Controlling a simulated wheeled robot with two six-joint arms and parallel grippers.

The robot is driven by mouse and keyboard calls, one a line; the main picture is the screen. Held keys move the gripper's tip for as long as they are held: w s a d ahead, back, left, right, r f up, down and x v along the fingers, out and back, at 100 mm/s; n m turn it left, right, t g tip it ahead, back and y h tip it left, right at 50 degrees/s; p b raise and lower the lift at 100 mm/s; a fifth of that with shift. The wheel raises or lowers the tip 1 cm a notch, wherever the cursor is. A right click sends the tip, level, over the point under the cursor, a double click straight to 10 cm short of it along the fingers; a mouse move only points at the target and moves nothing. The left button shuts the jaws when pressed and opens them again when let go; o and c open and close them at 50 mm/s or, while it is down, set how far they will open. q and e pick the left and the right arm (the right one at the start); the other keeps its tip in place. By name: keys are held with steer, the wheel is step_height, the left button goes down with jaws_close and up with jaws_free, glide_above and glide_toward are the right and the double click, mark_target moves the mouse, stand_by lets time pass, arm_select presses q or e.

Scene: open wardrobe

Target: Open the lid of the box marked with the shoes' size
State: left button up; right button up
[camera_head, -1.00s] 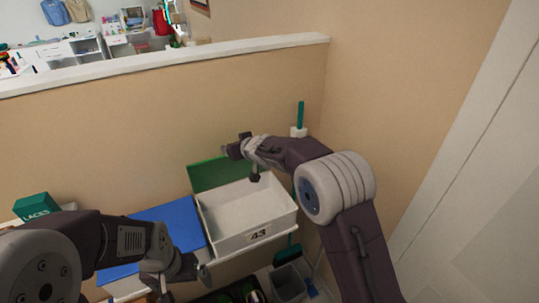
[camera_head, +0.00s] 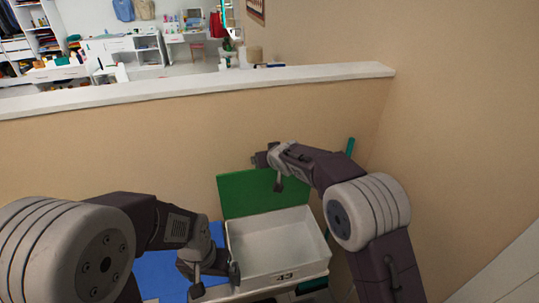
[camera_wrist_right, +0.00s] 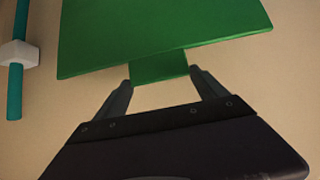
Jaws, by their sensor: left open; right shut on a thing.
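The white box marked 43 (camera_head: 278,248) stands on a shelf with its inside showing empty. Its green lid (camera_head: 240,197) is up at the back edge, standing open against the wall side. My right gripper (camera_head: 268,170) is at the lid's top edge. In the right wrist view, the green lid (camera_wrist_right: 150,30) has a tab (camera_wrist_right: 158,68) between the fingers of my right gripper (camera_wrist_right: 160,80), which is shut on it. My left gripper (camera_head: 215,285) is open and empty, low beside the box's front left corner, over a blue lid.
A blue-lidded box (camera_head: 165,272) stands left of the white box, partly behind my left arm. A tan wall (camera_head: 130,155) with a white top ledge (camera_head: 200,90) rises behind. A teal handle (camera_head: 350,147) stands near the right corner, also seen in the wrist view (camera_wrist_right: 17,90).

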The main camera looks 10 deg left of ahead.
steer(key=shift+s+f, duration=0.25)
steer(key=o, duration=1.8)
steer(key=shift+o, duration=1)
steer(key=shift+r, duration=0.1)
steer(key=b+v, duration=0.3)
steer(key=v, duration=0.6)
steer(key=shift+w+a, duration=0.15)
